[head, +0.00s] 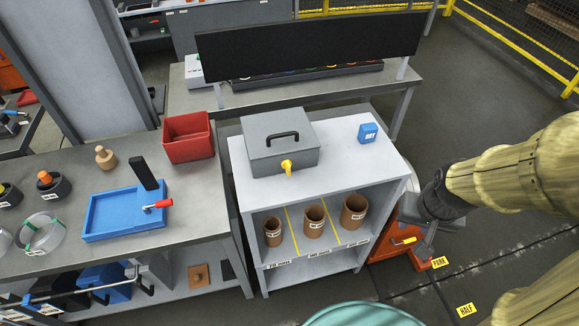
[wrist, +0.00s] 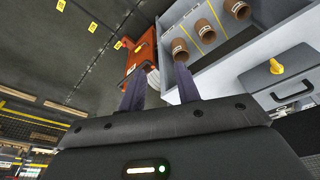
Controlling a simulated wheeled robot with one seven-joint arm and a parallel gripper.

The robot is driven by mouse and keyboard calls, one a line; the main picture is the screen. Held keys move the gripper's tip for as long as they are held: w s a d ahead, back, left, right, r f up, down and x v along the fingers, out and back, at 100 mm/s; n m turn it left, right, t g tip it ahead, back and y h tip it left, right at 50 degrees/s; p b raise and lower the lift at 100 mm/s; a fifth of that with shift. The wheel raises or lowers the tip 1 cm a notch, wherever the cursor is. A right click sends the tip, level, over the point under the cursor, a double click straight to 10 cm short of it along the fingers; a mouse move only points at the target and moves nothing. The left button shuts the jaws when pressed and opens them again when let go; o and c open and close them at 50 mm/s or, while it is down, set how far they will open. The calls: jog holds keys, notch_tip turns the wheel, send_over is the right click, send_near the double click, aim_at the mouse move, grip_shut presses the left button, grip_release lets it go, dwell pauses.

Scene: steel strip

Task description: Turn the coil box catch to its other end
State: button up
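The coil box (head: 262,148) is a grey lidded box with a black handle on the pale top of a shelf unit. Its small yellow catch (head: 287,167) is on the front face, below the lid's edge. In the wrist view the box (wrist: 258,88) is at the right edge, with the yellow catch (wrist: 276,66) on its front. My gripper (wrist: 158,78) is open and empty, its two dark fingers apart. It is off to the right of the shelf unit in the head view, well away from the catch and touching nothing I can make out.
The shelf unit (head: 240,170) holds several brown cylinders below. A blue block (head: 368,132) stands right of the box. An orange unit with a yellow lever (head: 404,240) is beside the shelf. A workbench (head: 60,190) with a red bin (head: 188,140) is left.

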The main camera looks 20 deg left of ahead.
jog(key=w+a+f+n+b, duration=0.1)
jog(key=w+a+n+b, duration=0.1)
jog(key=w+a+b, duration=0.35)
jog(key=n+t+y+b, duration=0.1)
jog(key=n+y+b, duration=0.1)
jog(key=n+b, duration=0.35)
send_near(289, 165)
notch_tip(289, 165, up, 5)
jog(key=s+d+m+b, duration=0.1)
jog(key=s, duration=0.1)
jog(key=shift+d+r, duration=0.2)
jog(key=shift+r, duration=0.1)
jog(key=x, duration=0.5)
jog(key=p+x, duration=0.1)
jog(key=x, duration=1.1)
jog(key=shift+a+f, duration=0.2)
jog(key=shift+a, duration=0.1)
grip_shut()
